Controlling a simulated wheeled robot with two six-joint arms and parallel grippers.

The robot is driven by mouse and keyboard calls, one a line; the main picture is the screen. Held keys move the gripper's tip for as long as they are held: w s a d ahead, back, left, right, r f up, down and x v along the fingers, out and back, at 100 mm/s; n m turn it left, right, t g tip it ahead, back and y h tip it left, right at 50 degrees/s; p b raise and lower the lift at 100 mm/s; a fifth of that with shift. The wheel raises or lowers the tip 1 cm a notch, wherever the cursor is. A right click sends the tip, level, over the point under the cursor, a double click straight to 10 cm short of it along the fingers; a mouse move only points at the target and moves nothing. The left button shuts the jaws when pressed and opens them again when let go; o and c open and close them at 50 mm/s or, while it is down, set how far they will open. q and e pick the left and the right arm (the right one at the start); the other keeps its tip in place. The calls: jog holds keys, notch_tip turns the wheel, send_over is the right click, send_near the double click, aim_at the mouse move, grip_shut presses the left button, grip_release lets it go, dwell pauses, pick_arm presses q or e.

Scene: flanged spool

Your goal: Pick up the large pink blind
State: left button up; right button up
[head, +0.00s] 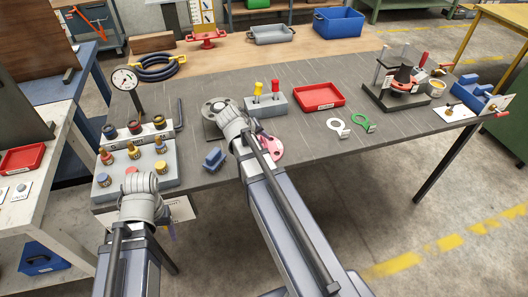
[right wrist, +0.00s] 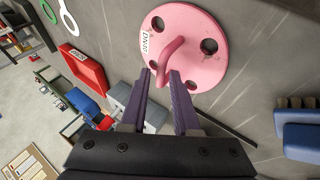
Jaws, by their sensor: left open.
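The large pink blind (right wrist: 207,73) is a round disc with bolt holes, a white label and a raised curved handle. It lies flat on the dark tabletop. In the head view my right arm hides part of the blind (head: 272,147). My right gripper (right wrist: 162,73) is directly over it, its two purple fingers apart, with fingertips close by the handle; I cannot tell whether they touch it. In the head view my right fingers are hidden by the arm. My left gripper (head: 172,231) is mostly hidden by its own wrist, empty near the table's front edge.
A blue block (head: 214,158) lies left of the blind. The front right tabletop is clear.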

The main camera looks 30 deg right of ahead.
aim_at(264, 139)
jog(key=b+x, duration=0.2)
jog(key=x, duration=0.1)
jog(key=shift+f, duration=0.2)
jog(key=shift+r, duration=0.1)
jog(key=shift+c, duration=0.4)
grip_shut()
dwell(0.7)
